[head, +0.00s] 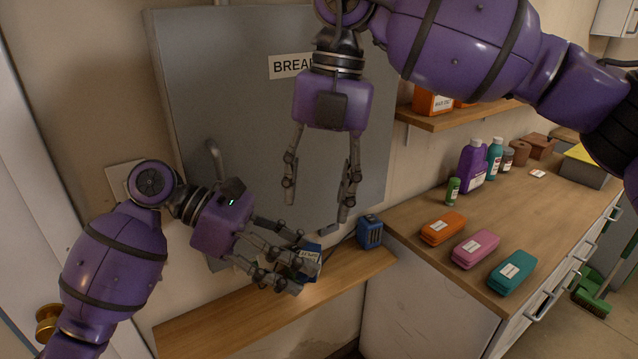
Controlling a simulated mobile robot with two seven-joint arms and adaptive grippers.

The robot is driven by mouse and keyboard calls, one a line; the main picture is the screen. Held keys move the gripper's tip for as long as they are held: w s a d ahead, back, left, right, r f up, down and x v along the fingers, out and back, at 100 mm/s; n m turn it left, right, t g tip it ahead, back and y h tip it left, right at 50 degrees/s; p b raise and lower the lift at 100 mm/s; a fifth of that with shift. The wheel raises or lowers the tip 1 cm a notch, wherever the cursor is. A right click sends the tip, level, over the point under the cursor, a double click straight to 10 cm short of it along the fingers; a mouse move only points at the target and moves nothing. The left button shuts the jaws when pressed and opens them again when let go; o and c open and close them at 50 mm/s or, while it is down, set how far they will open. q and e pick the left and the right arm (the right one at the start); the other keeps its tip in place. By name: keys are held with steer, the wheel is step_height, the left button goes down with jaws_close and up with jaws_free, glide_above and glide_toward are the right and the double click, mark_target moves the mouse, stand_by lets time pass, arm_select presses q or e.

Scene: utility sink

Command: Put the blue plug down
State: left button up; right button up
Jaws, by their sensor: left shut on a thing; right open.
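The blue plug (309,255), a blue block with a white label, is between the fingers of my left gripper (301,274). The gripper is shut on it, and the fingers cover much of it. It appears over the narrow wooden shelf (220,321) below the grey panel; I cannot tell whether it touches the shelf. My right gripper (318,205) is open and empty, pointing down in front of the grey panel, above and slightly right of the left one.
A small blue box (371,232) with a dark cord stands at the shelf's right end. The grey breaker panel (235,95) is behind. On the counter (400,222) at right lie orange (442,229), pink (475,248) and teal (511,272) cases. Bottles stand further back.

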mark_target(307, 251)
steer(key=f, duration=0.3)
steer(key=a+f, duration=0.1)
steer(key=f, duration=0.3)
steer(key=s+f, duration=0.1)
steer(key=f, duration=0.3)
steer(key=shift+a, duration=0.4)
steer(key=shift+c, duration=0.5)
steer(key=c, duration=1.1)
arm_select(q)
steer(key=o, duration=1.2)
arm_select(e)
jaws_close()
